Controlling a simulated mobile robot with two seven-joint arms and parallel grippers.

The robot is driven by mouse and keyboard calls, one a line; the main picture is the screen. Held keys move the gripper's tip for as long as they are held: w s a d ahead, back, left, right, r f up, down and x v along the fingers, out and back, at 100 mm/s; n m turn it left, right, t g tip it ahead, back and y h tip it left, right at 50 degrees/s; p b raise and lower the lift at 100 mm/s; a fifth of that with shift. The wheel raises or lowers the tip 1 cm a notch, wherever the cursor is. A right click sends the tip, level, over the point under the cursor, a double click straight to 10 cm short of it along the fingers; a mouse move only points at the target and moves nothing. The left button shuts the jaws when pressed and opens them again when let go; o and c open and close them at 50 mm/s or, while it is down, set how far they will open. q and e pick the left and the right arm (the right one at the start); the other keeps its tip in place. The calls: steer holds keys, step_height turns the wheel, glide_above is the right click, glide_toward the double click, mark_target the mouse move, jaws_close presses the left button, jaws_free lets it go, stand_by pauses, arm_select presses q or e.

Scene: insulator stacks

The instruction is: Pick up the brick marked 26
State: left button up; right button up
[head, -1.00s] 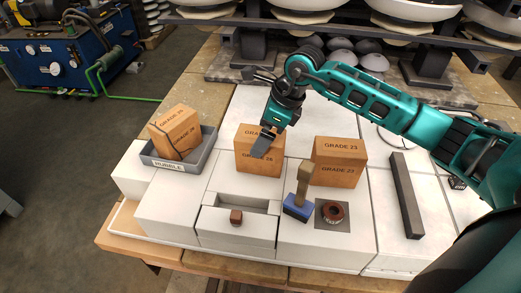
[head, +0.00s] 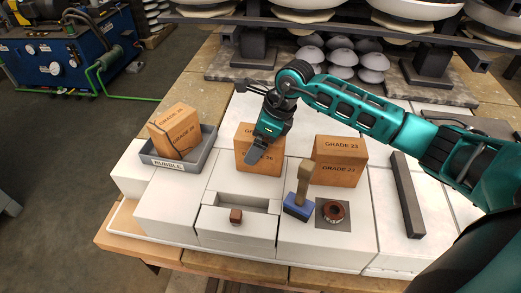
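An orange-brown brick (head: 244,160) stands upright on the white blocks in the middle. "GRADE" shows on it, and its lower number, partly covered, looks like 26. My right gripper (head: 256,154) points down over this brick, and a grey finger covers part of its front face. I cannot tell whether the finger touches the brick, and the other finger is not clearly visible. A second brick (head: 338,162) to the right reads GRADE 23. A cracked brick (head: 176,131) leans in a grey tray (head: 203,148) labelled RUBBLE; its number is hard to read. My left gripper is not in view.
A dark bar (head: 408,196) lies at right. Insulator stacks (head: 341,57) stand behind.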

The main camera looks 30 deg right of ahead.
steer(key=shift+c, duration=0.3)
steer(key=c, duration=1.3)
